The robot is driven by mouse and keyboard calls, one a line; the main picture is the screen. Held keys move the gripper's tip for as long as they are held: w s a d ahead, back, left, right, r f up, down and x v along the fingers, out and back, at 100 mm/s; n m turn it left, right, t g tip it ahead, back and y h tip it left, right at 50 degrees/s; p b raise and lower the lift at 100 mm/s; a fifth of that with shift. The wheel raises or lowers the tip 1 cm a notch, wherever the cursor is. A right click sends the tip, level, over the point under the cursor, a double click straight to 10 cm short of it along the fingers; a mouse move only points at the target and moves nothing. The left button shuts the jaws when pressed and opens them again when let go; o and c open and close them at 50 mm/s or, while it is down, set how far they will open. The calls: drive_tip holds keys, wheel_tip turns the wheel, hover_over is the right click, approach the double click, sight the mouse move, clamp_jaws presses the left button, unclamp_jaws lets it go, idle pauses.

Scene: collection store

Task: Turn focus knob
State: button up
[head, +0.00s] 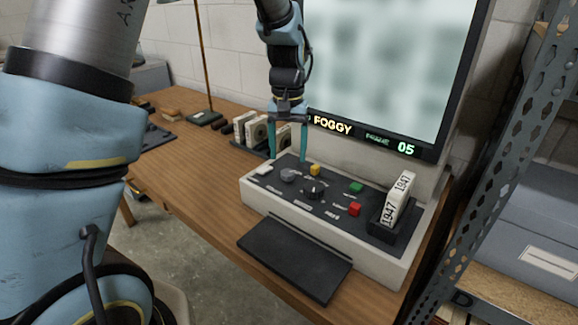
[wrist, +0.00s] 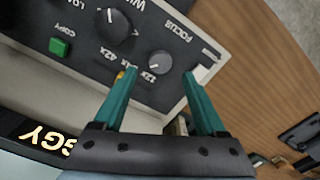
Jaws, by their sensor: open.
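The focus knob (head: 288,175) is a small round grey knob on the dark top panel of the reader console. In the wrist view the grey knob (wrist: 159,63) lies near the FOCUS lettering (wrist: 177,31) and shows a pointer mark. My gripper (head: 288,156) is open and empty, pointing down above the panel's back left. In the wrist view the gripper's (wrist: 159,73) teal fingertips appear on either side of the knob, apart from it. The screen (head: 385,60) is blurred, and the strip below it reads FOGGY (head: 332,126) and 05.
A larger black knob (head: 314,190) is close by. Yellow (head: 314,169), green (head: 356,187) and red (head: 354,209) buttons share the panel. A metal shelf post (head: 500,130) bounds the right side.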

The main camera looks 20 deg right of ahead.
sight(288, 172)
drive_tip(key=shift+f, duration=2.55)
clamp_jaws()
